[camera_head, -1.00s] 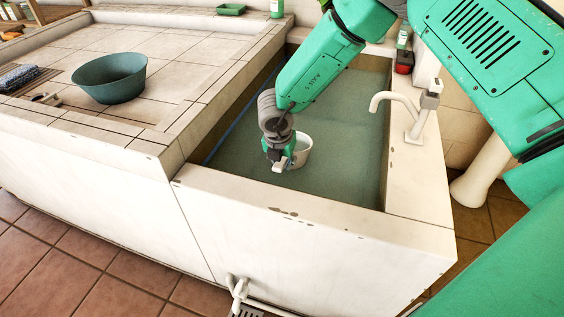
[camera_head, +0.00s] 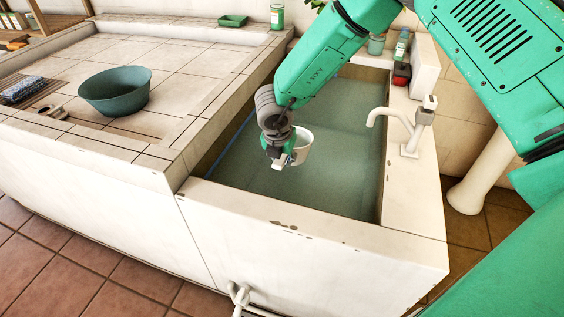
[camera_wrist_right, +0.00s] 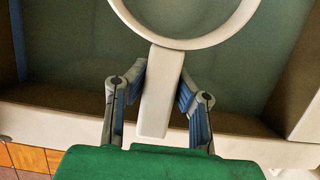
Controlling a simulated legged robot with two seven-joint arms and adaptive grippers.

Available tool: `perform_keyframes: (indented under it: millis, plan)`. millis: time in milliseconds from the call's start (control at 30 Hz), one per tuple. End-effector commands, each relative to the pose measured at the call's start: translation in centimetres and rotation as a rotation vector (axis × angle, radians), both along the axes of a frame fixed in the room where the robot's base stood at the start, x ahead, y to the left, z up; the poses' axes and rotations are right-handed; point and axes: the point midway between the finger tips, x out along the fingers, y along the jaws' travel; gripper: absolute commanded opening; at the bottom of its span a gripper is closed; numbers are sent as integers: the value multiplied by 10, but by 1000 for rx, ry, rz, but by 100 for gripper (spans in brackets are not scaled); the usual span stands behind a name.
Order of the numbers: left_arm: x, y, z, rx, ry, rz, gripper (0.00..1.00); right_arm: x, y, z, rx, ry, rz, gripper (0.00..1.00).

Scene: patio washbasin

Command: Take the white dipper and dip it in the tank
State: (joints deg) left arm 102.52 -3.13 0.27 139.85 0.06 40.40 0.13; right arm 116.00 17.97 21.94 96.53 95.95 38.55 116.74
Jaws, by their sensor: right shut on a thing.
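The white dipper (camera_head: 303,146) is over the water tank, near its front left part. My right gripper (camera_head: 279,163) is shut on the dipper's handle. In the right wrist view the flat white handle (camera_wrist_right: 158,100) lies between the two fingers of the gripper (camera_wrist_right: 163,88), and the round rim shows at the top, cut off by the frame. The tank (camera_head: 310,220) is a white-walled basin with greenish water (camera_head: 335,130). Whether the dipper touches the water is hard to tell. My left gripper is not in view.
A white tap (camera_head: 395,118) stands on the tank's right wall. A red item (camera_head: 402,74) and bottles stand at the back right ledge.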

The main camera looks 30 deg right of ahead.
Motion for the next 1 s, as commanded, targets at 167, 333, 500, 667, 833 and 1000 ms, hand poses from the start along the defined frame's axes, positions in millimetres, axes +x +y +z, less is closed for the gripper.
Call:
perform_keyframes:
  millis: [167, 333, 500, 667, 833, 1000]
  plan:
    - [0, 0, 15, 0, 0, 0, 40, 1, 0, 26, -10, -14, 1, 0]
    - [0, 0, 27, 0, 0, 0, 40, 1, 0, 45, -21, -22, 1, 0]
    - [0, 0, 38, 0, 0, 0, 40, 1, 0, 65, -32, -32, 0, 0]
    - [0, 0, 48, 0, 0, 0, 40, 1, 0, 83, -41, -41, 2, 0]
    - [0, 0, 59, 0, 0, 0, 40, 1, 0, 102, -52, -50, 1, 0]
    - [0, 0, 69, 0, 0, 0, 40, 1, 0, 122, -61, -60, 0, 0]
